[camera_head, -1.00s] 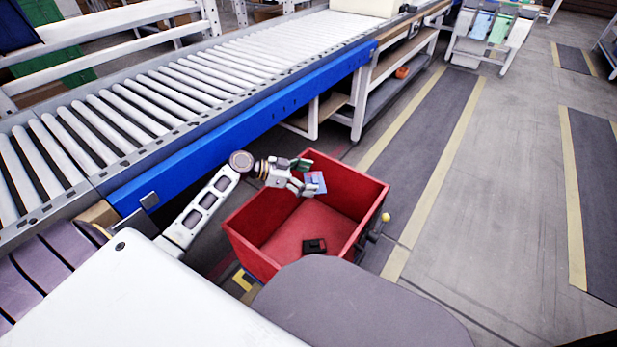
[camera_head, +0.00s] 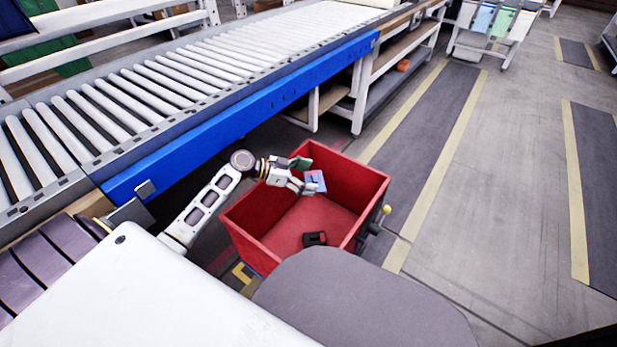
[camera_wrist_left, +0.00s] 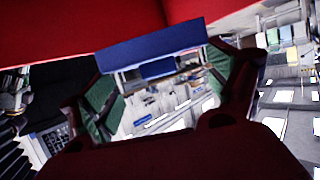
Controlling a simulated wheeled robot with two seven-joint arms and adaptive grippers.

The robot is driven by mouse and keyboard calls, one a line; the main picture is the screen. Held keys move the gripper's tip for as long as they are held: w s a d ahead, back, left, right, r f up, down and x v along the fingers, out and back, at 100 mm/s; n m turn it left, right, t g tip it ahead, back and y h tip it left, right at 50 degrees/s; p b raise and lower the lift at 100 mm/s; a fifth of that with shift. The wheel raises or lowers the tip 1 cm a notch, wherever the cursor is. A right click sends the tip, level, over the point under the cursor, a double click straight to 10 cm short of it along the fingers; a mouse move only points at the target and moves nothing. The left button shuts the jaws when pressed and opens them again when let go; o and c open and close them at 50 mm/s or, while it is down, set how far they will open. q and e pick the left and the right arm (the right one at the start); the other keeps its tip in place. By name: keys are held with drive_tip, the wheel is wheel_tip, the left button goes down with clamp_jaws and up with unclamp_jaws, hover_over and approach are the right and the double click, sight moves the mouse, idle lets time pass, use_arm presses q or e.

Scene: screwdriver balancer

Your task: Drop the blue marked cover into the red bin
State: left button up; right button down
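The red bin (camera_head: 258,224) stands on the floor beside the conveyor, open at the top. My left gripper (camera_head: 308,176) is over the inside of the bin, near its far wall. It holds the blue marked cover (camera_head: 315,182), a small flat piece with a blue face. In the left wrist view the cover (camera_wrist_left: 150,47) spans between the two green-padded fingers of the gripper (camera_wrist_left: 165,70), with red bin wall behind it. The finger contact is partly hidden. My right gripper is not in view.
A small black object (camera_head: 314,239) lies on the bin floor. A roller conveyor (camera_head: 150,95) with a blue side rail (camera_head: 250,105) runs along the left. A grey rounded surface (camera_head: 360,300) is in front of the bin. The floor to the right (camera_head: 510,190) is clear.

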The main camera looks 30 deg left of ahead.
use_arm(q)
drive_tip(key=shift+o, duration=0.9)
wheel_tip(320, 180, up, 10)
idle(0.3)
idle(0.8)
